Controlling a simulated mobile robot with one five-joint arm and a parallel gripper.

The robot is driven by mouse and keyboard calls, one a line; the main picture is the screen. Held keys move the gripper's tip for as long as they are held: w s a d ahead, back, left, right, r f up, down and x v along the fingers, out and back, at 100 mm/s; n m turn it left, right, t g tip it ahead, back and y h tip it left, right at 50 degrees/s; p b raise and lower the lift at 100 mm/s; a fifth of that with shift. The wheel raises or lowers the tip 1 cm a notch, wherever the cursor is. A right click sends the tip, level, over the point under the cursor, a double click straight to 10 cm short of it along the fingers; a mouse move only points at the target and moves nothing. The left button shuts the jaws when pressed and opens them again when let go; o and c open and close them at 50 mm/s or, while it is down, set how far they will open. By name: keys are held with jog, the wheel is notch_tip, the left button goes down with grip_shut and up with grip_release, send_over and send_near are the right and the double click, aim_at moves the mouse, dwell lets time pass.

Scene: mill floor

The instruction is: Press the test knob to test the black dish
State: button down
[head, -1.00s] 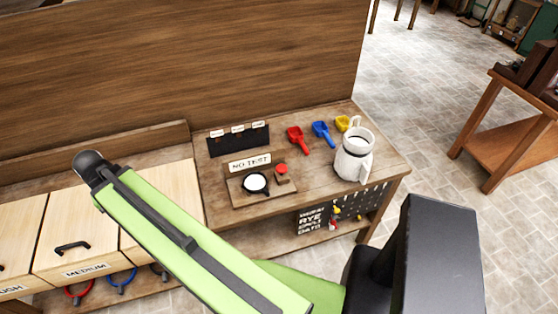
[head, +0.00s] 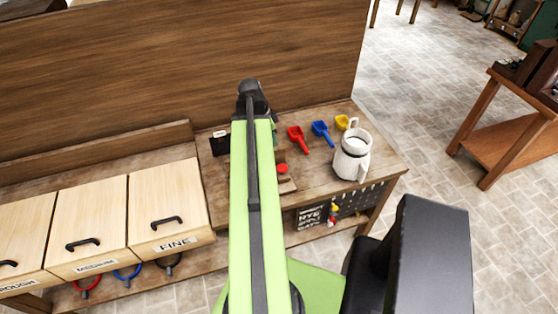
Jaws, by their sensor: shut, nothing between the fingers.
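The red test knob (head: 282,168) shows just right of my green arm, on a small wooden base (head: 287,186) on the workbench. My raised arm covers the place where the black dish stood earlier, so the dish is hidden now. The sign behind it is also covered. My gripper is not in view; only the upper arm and its dark end joint show, in front of the bench.
Red (head: 298,138), blue (head: 322,132) and yellow (head: 342,122) scoops lie behind the knob. A white jug (head: 351,156) stands to the right. A black card holder (head: 220,145) is partly covered. Bins, one labelled FINE (head: 168,208), are at left.

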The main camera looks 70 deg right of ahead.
aim_at(280, 168)
jog(key=b+x, duration=0.9)
jog(key=w+b+x, duration=0.1)
jog(key=b+x, duration=0.3)
jog(key=shift+s+a+f, duration=0.1)
jog(key=shift+a+f, duration=0.25)
jog(key=shift+f, duration=0.2)
jog(key=shift+f+b, duration=0.1)
jog(key=shift+b, duration=0.2)
notch_tip(280, 168, down, 3)
jog(key=b, duration=0.2)
jog(key=shift+b, duration=0.4)
jog(key=shift+a+r, duration=0.15)
jog(key=shift+r, duration=0.15)
jog(key=shift+f, duration=0.1)
